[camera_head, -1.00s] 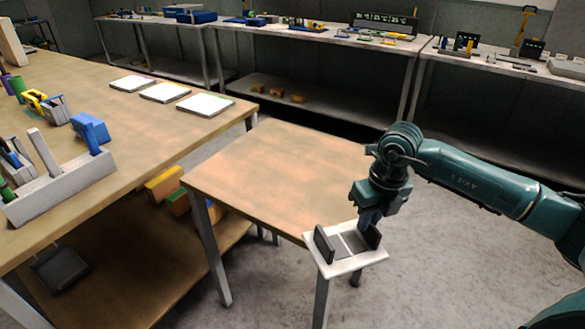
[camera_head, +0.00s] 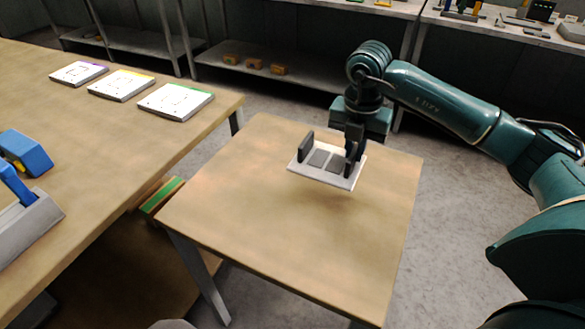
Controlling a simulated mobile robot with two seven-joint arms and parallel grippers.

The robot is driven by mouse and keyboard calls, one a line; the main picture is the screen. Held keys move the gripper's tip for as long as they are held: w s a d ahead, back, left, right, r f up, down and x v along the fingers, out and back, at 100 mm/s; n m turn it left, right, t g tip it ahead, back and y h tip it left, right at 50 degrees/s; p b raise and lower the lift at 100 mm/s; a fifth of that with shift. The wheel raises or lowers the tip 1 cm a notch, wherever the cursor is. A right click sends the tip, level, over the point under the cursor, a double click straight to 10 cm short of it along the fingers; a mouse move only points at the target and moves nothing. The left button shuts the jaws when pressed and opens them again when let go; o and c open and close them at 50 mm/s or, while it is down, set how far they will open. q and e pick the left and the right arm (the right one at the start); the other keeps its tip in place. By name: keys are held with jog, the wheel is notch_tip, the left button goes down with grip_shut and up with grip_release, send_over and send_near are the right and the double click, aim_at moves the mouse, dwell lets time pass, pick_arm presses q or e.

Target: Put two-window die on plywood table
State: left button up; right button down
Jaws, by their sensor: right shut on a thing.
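The two-window die is a white plate (camera_head: 324,177) with two dark grey windows and dark upright blocks at its two ends. My right gripper (camera_head: 354,155) points down and is shut on the die at its right end. The die is over the far middle part of the small plywood table (camera_head: 280,240). It looks roughly level and seems a little above the top, though the gap is hard to judge. My left gripper is not in view.
The plywood table is otherwise bare. A longer wooden table at left holds three white plates with purple, yellow and green edges (camera_head: 176,101), a blue object (camera_head: 24,152) and a grey holder (camera_head: 25,228). Shelving (camera_head: 290,85) stands behind.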

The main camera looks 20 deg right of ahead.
jog(key=shift+w+f, duration=0.15)
jog(key=shift+f, duration=0.1)
notch_tip(320, 180, down, 5)
jog(key=shift+f, duration=0.1)
pick_arm(q)
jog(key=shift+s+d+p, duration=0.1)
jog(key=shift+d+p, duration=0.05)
jog(key=shift+p, duration=0.2)
pick_arm(e)
jog(key=shift+f, duration=2.05)
jog(key=shift+f, duration=0.2)
jog(key=c, duration=1.5)
grip_release()
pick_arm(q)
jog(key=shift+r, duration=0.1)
pick_arm(e)
jog(key=shift+r, duration=0.1)
